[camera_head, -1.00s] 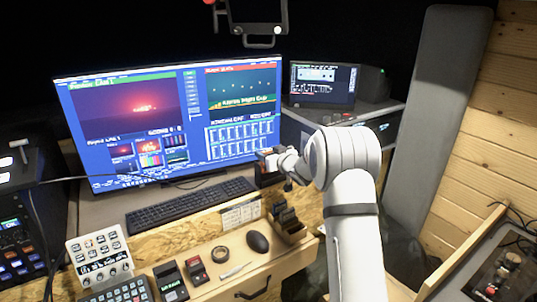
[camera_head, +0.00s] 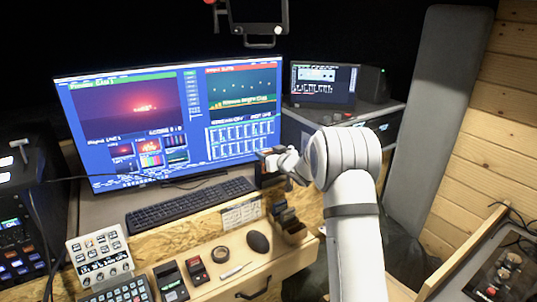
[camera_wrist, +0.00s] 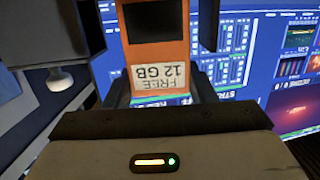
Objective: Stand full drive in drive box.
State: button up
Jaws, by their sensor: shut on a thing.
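My gripper (camera_head: 268,158) is in front of the right part of the large monitor, above the desk. In the wrist view it is shut on an orange drive (camera_wrist: 158,55) with a dark window and a white label reading "FREE 12 GB", upside down in the picture. A dark finger (camera_wrist: 208,25) stands on its right. In the head view the held drive is small and partly hidden by the gripper. The drive box (camera_head: 294,236) is a small wooden holder with several dark drives standing in it, right of the mouse and below my gripper.
A large monitor (camera_head: 180,120) and a keyboard (camera_head: 190,203) are left of my gripper. A dark unit (camera_head: 388,122) with a small screen stands behind.

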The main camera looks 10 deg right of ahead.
jog(key=shift+f+b, duration=0.85)
jog(key=shift+f, duration=0.35)
jog(key=shift+r, duration=0.1)
jog(key=shift+r+p, duration=0.85)
jog(key=shift+r, duration=0.25)
jog(key=shift+f+b, duration=0.85)
jog(key=shift+f, duration=0.35)
dwell(0.7)
jog(key=shift+r, duration=0.1)
jog(key=shift+r+p, duration=0.85)
jog(key=shift+r, duration=0.3)
jog(key=shift+s+f+b, duration=0.1)
jog(key=shift+f+b, duration=0.85)
jog(key=shift+f, duration=0.3)
dwell(0.8)
